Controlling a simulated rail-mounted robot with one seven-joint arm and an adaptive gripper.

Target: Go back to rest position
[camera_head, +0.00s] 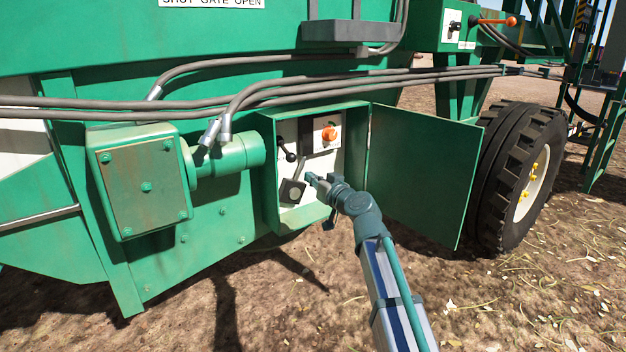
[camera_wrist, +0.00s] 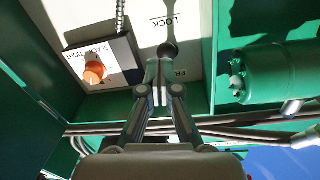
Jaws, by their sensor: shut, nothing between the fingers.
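My gripper (camera_head: 312,178) is inside the front of an open green control box (camera_head: 269,172), at the lower middle of its white panel. In the wrist view its two fingers (camera_wrist: 159,84) are closed together with nothing between them. A dark round knob (camera_wrist: 168,48) appears just beyond the fingertips in that view; I cannot tell whether they touch it. In the head view a black ball-ended lever (camera_head: 290,157) is up and left of the gripper. An orange knob (camera_head: 329,133) sits above it, and it also shows in the wrist view (camera_wrist: 95,73).
The box's green door (camera_head: 420,175) hangs open to the right of my arm. A green motor housing (camera_head: 140,180) juts out at left. Grey hoses (camera_head: 300,85) run above the box. A large tyre (camera_head: 515,175) stands at right. The ground in front is open dirt.

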